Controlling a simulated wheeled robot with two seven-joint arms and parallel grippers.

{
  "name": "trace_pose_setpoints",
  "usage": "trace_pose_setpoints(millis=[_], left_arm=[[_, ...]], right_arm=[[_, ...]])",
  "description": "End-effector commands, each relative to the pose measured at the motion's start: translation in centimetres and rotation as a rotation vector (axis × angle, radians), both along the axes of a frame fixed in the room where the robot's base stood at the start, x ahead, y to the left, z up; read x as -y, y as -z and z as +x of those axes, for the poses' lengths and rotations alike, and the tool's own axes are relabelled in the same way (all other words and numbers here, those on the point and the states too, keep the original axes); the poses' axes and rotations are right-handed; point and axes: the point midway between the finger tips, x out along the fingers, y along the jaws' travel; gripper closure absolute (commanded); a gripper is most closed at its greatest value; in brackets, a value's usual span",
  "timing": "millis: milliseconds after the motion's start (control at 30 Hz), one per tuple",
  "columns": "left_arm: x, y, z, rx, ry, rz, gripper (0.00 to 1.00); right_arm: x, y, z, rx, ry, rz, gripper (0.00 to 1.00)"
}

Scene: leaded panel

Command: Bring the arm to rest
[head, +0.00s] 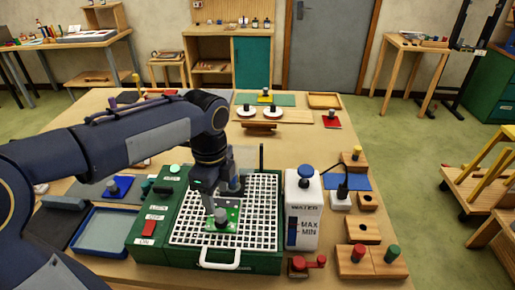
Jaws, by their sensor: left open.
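My left arm comes in from the left and reaches over a green box-shaped machine (148,258) with a white grid top (262,218). My left gripper (211,207) points down over the grid and is open. A small green plate (232,227) with a grey knob (221,214) lies on the grid just below and beside the fingertips. I cannot tell whether the fingers touch it. A dark piece (236,187) stands on the grid behind the gripper. The arm hides part of the table's left side. My right gripper is not in view.
A white water container (304,225) with a blue cap stands right of the machine. Wooden blocks with coloured knobs (368,262) line the table's right edge. A blue tray (103,233) lies at left.

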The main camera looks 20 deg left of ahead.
Motion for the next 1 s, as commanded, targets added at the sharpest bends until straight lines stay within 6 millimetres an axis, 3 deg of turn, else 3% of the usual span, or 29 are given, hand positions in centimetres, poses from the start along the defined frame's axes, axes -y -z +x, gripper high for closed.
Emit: trace_pose_setpoints(millis=[133, 233, 500, 700, 800, 1000], left_arm=[[-0.1, -0.1, -0.6, 0.012, -0.047, -0.01, 0.47], [-0.4, -0.3, -2.6, 0.05, -0.216, -0.053, 0.47], [0.1, 1.4, -11.3, 0.141, -1.085, -0.366, 0.47], [1.5, 3.3, -14.6, 0.103, -1.552, -0.604, 0.47], [1.9, 3.8, -15.2, 0.082, -1.657, -0.662, 0.47], [2.0, 4.0, -15.3, 0.072, -1.691, -0.679, 0.47]], right_arm=[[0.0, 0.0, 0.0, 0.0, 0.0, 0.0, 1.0], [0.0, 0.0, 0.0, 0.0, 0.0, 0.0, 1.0], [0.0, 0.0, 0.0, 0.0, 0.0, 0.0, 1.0], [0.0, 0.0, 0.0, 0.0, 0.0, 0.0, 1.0], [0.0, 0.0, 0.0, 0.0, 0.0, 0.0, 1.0], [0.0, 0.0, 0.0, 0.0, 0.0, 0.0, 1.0]])
